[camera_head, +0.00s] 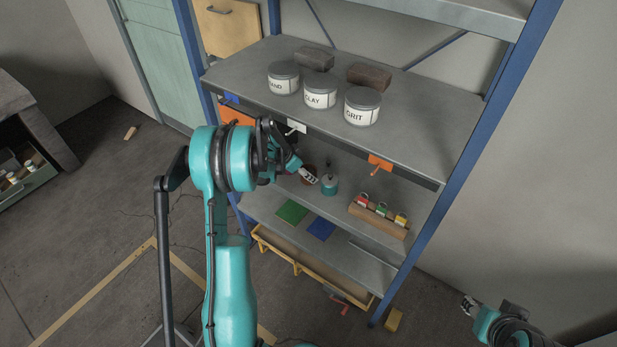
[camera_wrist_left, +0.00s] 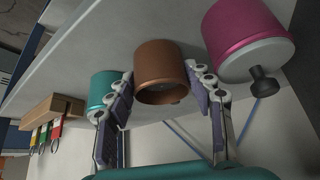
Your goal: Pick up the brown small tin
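The brown small tin (camera_wrist_left: 160,66) stands on the middle shelf, its recessed end facing my wrist camera. In the head view the brown tin (camera_head: 310,171) is partly hidden by my left gripper (camera_head: 306,174). In the wrist view the fingers of my left gripper (camera_wrist_left: 160,84) are spread, one on either side of the tin. I cannot tell whether either finger touches it. A teal tin (camera_head: 330,185) stands beside it, also in the wrist view (camera_wrist_left: 103,88). A magenta tin (camera_wrist_left: 242,35) with a black knob stands on the other side. My right gripper (camera_head: 467,304) is small at the lower right; its opening is unclear.
The upper shelf (camera_head: 410,130) overhangs the tins and carries labelled jars (camera_head: 361,107) and dark blocks. A wooden block with padlocks (camera_head: 379,214) sits to the right. Green (camera_head: 292,211) and blue mats (camera_head: 321,228) lie in front. Blue uprights (camera_head: 470,130) flank the rack.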

